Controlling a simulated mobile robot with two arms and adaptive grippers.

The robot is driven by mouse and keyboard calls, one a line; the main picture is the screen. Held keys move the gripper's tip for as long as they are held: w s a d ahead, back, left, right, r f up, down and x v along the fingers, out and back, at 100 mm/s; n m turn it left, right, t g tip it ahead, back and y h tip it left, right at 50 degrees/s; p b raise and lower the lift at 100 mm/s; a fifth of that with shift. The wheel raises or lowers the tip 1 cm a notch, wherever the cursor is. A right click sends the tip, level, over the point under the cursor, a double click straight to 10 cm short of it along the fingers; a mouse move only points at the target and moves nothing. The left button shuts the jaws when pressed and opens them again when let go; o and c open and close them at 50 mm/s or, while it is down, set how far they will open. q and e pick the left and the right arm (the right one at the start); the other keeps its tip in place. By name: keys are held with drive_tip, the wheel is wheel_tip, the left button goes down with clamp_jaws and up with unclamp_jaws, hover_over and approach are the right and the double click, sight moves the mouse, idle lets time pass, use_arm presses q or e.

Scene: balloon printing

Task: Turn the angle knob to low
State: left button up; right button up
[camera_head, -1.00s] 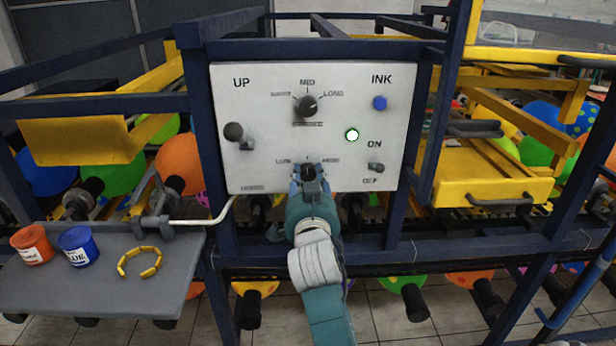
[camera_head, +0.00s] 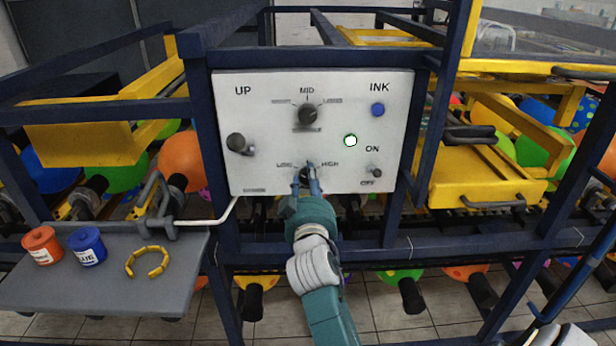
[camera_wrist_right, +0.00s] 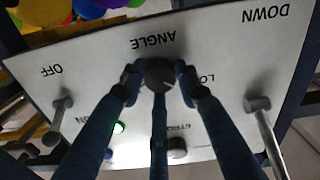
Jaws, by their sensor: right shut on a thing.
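The angle knob is a dark round knob low on the white control panel (camera_head: 265,120), between the LOW and HIGH labels. In the head view my right gripper (camera_head: 308,180) covers most of it. In the right wrist view the angle knob (camera_wrist_right: 160,74) sits under the ANGLE label, which appears upside down. My right gripper (camera_wrist_right: 160,82) is shut on it, with blue fingers on both sides and one below. The direction of the knob's pointer is hard to tell. My left gripper is not in view.
Above is another knob (camera_head: 308,113) under MID. A lever (camera_head: 238,143), a blue INK button (camera_head: 377,110), a lit green light (camera_head: 350,140) and an ON/OFF switch (camera_head: 375,172) are also on the panel. A grey shelf (camera_head: 110,285) holds ink pots at left.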

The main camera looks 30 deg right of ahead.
drive_tip(key=shift+r+n+p, duration=0.3)
drive_tip(key=shift+r+n, duration=0.35)
drive_tip(key=shift+n, duration=0.25)
drive_tip(key=shift+w, duration=0.1)
drive_tip(key=o, duration=1.1)
drive_tip(key=shift+f, duration=0.1)
drive_tip(key=shift+o, duration=0.2)
drive_tip(key=shift+w+f, duration=0.1)
drive_tip(key=shift+f, duration=0.2)
